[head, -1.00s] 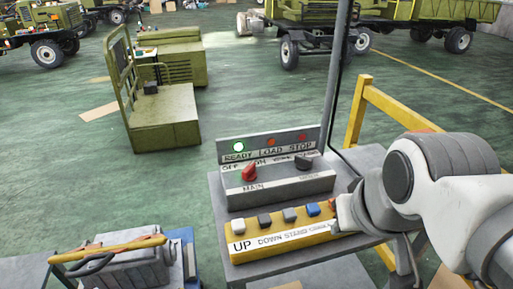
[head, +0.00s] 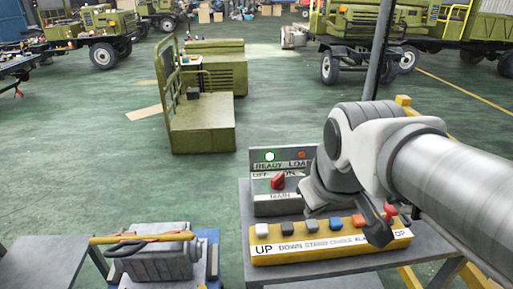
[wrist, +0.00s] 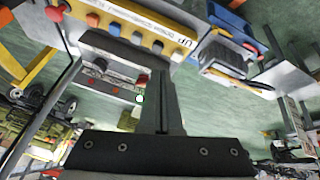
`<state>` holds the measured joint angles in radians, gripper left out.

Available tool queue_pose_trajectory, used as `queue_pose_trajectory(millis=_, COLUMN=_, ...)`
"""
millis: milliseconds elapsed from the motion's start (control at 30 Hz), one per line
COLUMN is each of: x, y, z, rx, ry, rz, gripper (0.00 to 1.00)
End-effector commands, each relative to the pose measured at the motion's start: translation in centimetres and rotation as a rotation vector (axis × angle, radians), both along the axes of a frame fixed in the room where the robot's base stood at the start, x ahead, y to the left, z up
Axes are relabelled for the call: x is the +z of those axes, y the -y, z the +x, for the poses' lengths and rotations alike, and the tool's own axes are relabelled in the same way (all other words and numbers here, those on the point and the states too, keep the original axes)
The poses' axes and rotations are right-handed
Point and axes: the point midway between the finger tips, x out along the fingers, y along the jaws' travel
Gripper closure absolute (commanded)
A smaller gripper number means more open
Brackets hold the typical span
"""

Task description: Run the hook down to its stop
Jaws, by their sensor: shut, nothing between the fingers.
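A yellow button box (head: 330,248) stands on a grey stand, with a white button (head: 262,229) at the UP label, a dark button (head: 286,228) by DOWN, then dark, blue and orange ones and a red one (head: 390,210) at the right end. Behind it is a grey panel (head: 263,207) with a red MAIN knob (head: 278,181) and a lit green READY lamp (head: 269,156). My gripper (wrist: 160,76) is shut and empty in the wrist view, apart from the box. In the head view my arm hides the panel's right part. I cannot make out the hook with certainty.
A grey case with a yellow bar (head: 128,238) stands left of the button box. A yellow rail (head: 405,101) and a dark post (head: 379,50) rise behind my arm. An olive cart (head: 201,125) stands farther back on open green floor, with trucks beyond.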

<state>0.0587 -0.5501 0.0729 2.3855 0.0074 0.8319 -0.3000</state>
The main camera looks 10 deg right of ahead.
Motion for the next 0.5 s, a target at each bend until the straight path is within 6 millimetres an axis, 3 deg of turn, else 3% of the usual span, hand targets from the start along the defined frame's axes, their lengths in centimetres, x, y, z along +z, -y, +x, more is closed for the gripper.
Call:
queue_pose_trajectory(millis=267, x=1.5, y=-0.8, z=6.9, rx=0.328, ry=-0.043, rz=-0.16, gripper=1.0)
queue_pose_trajectory(millis=500, x=-0.3, y=-0.4, z=10.2, rx=0.597, ry=-0.191, rz=-0.264, gripper=1.0)
